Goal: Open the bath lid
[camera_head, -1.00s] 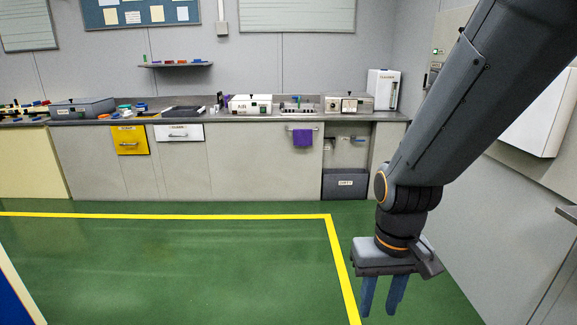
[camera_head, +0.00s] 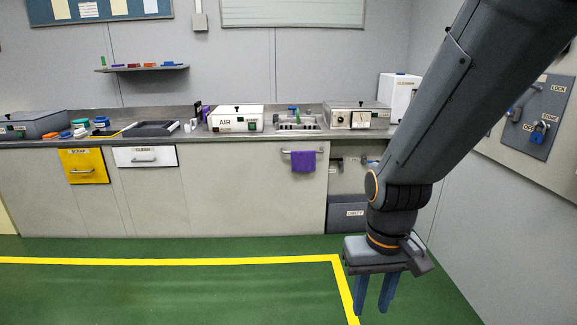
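A steel box with a dial (camera_head: 350,118) stands on the right part of the counter, with a small dark knob on its flat, closed top. A white box marked AIR (camera_head: 237,120) and a dark grey box (camera_head: 34,124) at the far left also have closed tops with knobs. I cannot read which one is the bath. My gripper (camera_head: 371,306) points down, low over the floor in front of the counter, well apart from all the boxes. Its two blue fingers are spread with nothing between them.
The counter (camera_head: 230,141) runs along the back wall, with a sink (camera_head: 297,122), a black tray (camera_head: 150,129) and small colored parts on it. Below are a yellow drawer (camera_head: 84,165), a white drawer (camera_head: 145,156) and a purple towel (camera_head: 303,160). Green floor (camera_head: 200,290) lies free in front.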

